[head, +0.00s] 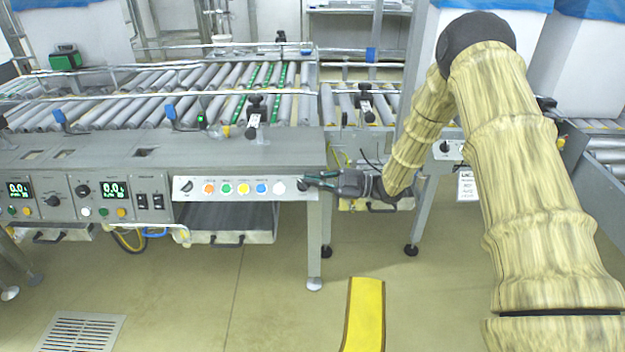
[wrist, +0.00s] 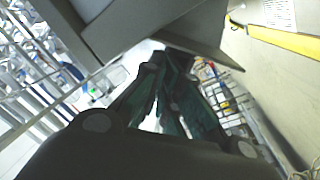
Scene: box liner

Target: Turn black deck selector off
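The control panel (head: 240,189) on the table front carries a row of coloured buttons, with a black selector knob (head: 187,186) at its left end and another black knob (head: 302,186) at its right end. Labels are too small to read, so I cannot tell which is the deck selector. My gripper (head: 311,180) comes from the right, its dark green fingertips right at the right-end knob. In the wrist view the fingers (wrist: 168,62) converge towards their tips, beside a grey panel edge (wrist: 125,30). Whether they touch or grip the knob is unclear.
Further left are panels with green displays (head: 115,190) and more knobs and switches. A roller conveyor (head: 180,90) lies behind. A table leg (head: 314,245) stands below my gripper. The floor in front is open, with a yellow strip (head: 364,315).

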